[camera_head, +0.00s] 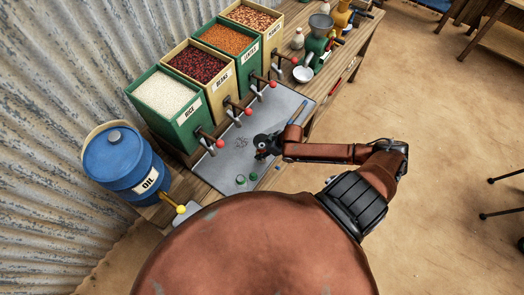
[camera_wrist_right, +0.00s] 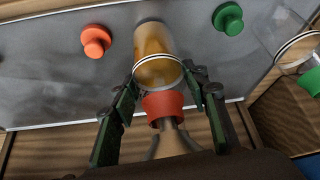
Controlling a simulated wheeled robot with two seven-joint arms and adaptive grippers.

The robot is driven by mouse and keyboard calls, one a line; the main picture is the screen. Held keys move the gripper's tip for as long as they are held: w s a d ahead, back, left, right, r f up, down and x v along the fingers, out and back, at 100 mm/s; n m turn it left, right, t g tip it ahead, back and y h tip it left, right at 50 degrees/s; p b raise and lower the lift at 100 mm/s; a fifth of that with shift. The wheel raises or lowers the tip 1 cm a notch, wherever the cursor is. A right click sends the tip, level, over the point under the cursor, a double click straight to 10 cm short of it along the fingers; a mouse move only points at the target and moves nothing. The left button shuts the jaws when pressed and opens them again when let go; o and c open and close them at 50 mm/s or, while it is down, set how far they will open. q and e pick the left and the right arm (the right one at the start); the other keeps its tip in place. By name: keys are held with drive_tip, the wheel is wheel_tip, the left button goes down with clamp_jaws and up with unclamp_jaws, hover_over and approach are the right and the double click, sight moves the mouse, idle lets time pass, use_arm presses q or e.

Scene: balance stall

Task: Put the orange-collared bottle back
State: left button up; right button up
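In the right wrist view, the orange-collared bottle (camera_wrist_right: 156,42) has a clear body with amber contents, a pale rim and an orange-red collar. The two dark green fingers of my right gripper (camera_wrist_right: 160,82) meet it on both sides near the rim, and the gripper looks shut on it. The bottle is over or on the grey metal tray; I cannot tell whether it touches. In the head view, my right gripper (camera_head: 263,146) is low over the tray (camera_head: 222,165), and the bottle is hidden there. My left gripper is not in view.
Behind the tray stand bins of rice (camera_head: 168,108), beans, lentils and peanuts, with red-knobbed levers. A blue oil drum (camera_head: 122,160) is at left. An orange-red knob (camera_wrist_right: 96,40), a green knob (camera_wrist_right: 228,18) and a green-collared clear vessel (camera_wrist_right: 285,35) are near the gripper.

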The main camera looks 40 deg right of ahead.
drive_tip(key=o, duration=0.4)
drive_tip(key=shift+o, duration=0.2)
drive_tip(key=v, duration=1.2)
drive_tip(key=shift+r, duration=0.1)
